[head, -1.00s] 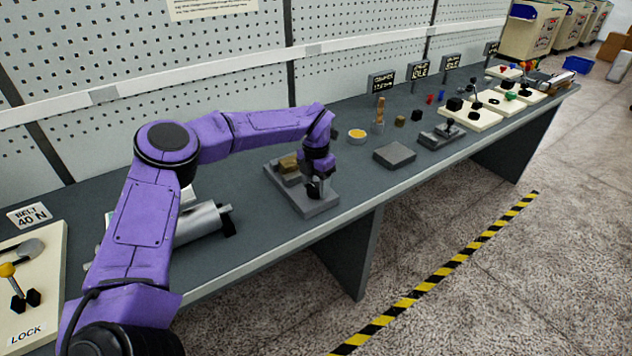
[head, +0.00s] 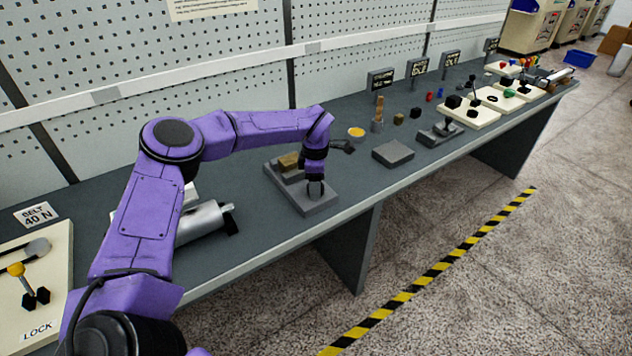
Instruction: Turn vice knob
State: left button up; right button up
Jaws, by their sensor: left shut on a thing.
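The vice is a grey block on a flat base (head: 313,206) on the bench, with a brownish-gold piece (head: 288,162) at its back left. My left gripper (head: 316,190) points down over the front right part of the vice. It is shut on the vice knob, which is mostly hidden by the fingers and the wrist. A dark part of my wrist sticks out to the right. My right gripper is not in view.
Right of the vice are a flat grey block (head: 393,153), a yellow-topped dish (head: 356,133) and another small grey fixture (head: 440,134). A metal cylinder (head: 203,221) lies to the left, beside my arm. A pegboard wall (head: 380,35) stands behind the bench.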

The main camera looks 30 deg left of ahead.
pick_arm(q)
jog(key=shift+s+f+m, duration=0.2)
jog(key=shift+f+m, duration=0.05)
jog(key=shift+m, duration=0.35)
jog(key=o, duration=0.8)
jog(key=shift+o, duration=1.3)
jog(key=shift+a, duration=0.15)
jog(key=shift+w+r, duration=0.15)
jog(key=shift+r, duration=0.45)
notch_tip(320, 180, up, 10)
jog(key=b, duration=0.2)
jog(key=shift+f, duration=0.25)
